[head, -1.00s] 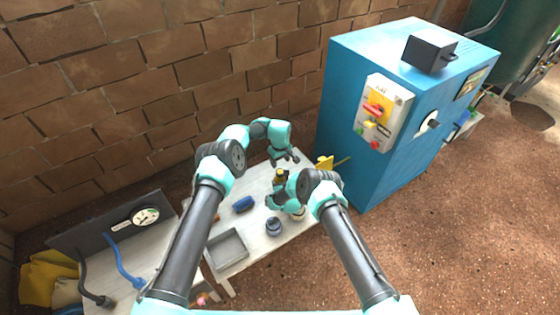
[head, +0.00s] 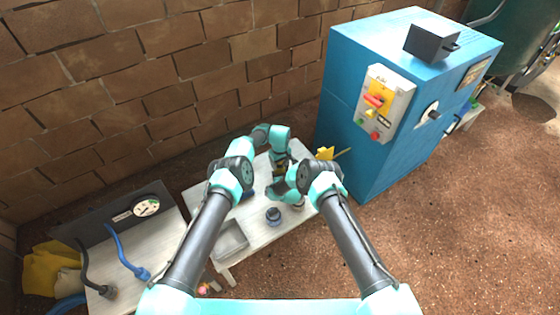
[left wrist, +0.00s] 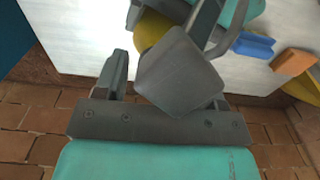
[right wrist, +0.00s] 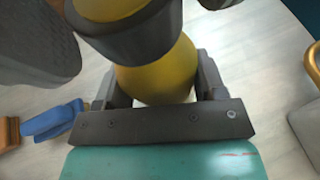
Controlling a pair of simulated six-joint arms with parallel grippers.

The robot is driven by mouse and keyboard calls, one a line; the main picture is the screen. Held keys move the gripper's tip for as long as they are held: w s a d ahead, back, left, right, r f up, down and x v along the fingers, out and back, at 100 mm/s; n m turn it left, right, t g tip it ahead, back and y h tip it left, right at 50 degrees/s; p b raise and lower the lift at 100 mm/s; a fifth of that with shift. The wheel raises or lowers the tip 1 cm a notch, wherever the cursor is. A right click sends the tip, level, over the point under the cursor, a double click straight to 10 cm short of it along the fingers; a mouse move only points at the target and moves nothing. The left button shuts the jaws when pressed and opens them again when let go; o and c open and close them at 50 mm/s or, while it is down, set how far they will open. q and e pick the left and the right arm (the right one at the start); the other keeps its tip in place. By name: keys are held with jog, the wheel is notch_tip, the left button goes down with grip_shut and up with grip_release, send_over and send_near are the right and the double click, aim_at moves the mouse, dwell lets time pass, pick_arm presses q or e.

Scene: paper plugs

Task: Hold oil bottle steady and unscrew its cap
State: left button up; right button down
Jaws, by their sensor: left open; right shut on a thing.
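The yellow oil bottle (right wrist: 158,80) stands between the fingers of my right gripper (right wrist: 157,92), which is shut on it. A dark band crosses the bottle's upper part in the right wrist view; whether it is cap, collar or part of my left gripper I cannot tell. In the head view my left gripper (head: 281,160) is just above the bottle and my right gripper (head: 278,190) is low at its near side. My left gripper is open in the left wrist view, with a grey block covering much of its gap and yellow showing behind. The cap is not clearly visible.
A small dark-blue jar (head: 273,215) and a grey tray (head: 231,238) stand on the pale table (head: 255,235). A tall blue cabinet (head: 350,90) rises at the right, a brick wall behind.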

pick_arm(q)
jog(key=c, duration=1)
jog(key=n, duration=0.3)
dwell(0.4)
jog(key=o, duration=1)
